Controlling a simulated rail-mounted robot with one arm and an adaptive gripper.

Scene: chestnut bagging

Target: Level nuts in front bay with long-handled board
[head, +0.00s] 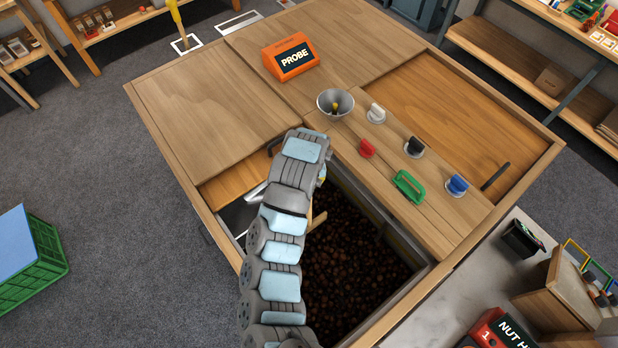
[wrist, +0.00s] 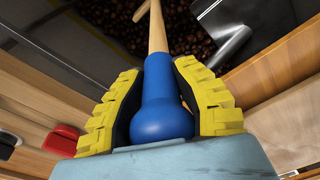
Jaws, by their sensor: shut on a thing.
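My gripper (wrist: 168,110) is shut on the blue grip of a long wooden handle (wrist: 158,28) in the wrist view. The yellow-padded fingers press on both sides of the blue grip (wrist: 164,85). The handle runs away from the gripper toward the nuts, and a wooden crosspiece shows at the top edge. In the head view the front bay is open and holds many dark brown nuts (head: 345,255). My arm hides its left part and most of the tool. A short piece of the wooden handle (head: 318,220) shows beside my arm. I cannot tell whether the board touches the nuts.
On the bench top are a red knob (head: 367,148), a white knob (head: 376,113), a black knob (head: 414,147), a blue knob (head: 456,186) and a green handle (head: 409,186). A metal funnel (head: 335,103) and an orange PROBE box (head: 290,58) stand behind. A green crate (head: 30,265) is on the floor.

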